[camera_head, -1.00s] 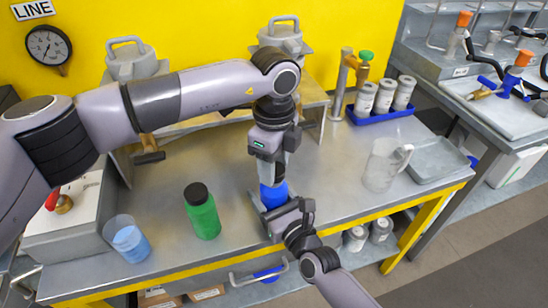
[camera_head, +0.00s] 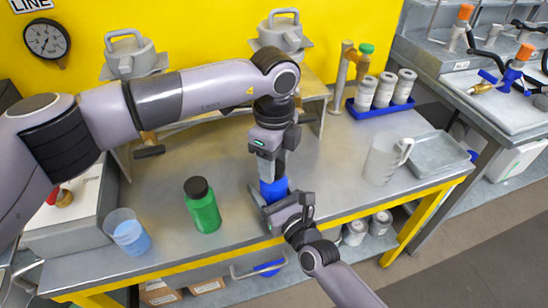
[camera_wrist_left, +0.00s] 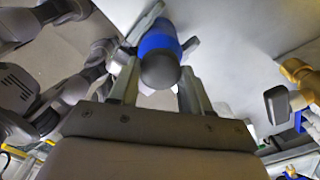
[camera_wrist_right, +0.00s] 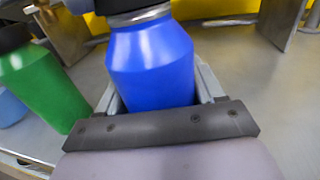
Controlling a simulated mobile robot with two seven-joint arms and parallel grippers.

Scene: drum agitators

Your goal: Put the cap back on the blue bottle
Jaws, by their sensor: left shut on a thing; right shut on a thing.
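The blue bottle (camera_head: 273,189) stands upright near the front edge of the bench. My right gripper (camera_wrist_right: 155,88) is shut around its body. It also shows low in the head view (camera_head: 274,205). My left gripper (camera_head: 270,172) points down from above, right over the bottle. It is shut on the dark cap (camera_wrist_left: 160,70), which shows in the left wrist view in line with the bottle's top. In the right wrist view the bottle's silvery neck ring (camera_wrist_right: 138,15) shows at the top edge. Whether the cap sits fully on the neck cannot be told.
A green bottle (camera_head: 203,208) with a black cap and a beaker of blue liquid (camera_head: 128,235) stand to the left. A clear jug (camera_head: 383,160) and a grey tray (camera_head: 437,155) are to the right. A blue rack (camera_head: 380,110) of white jars is behind.

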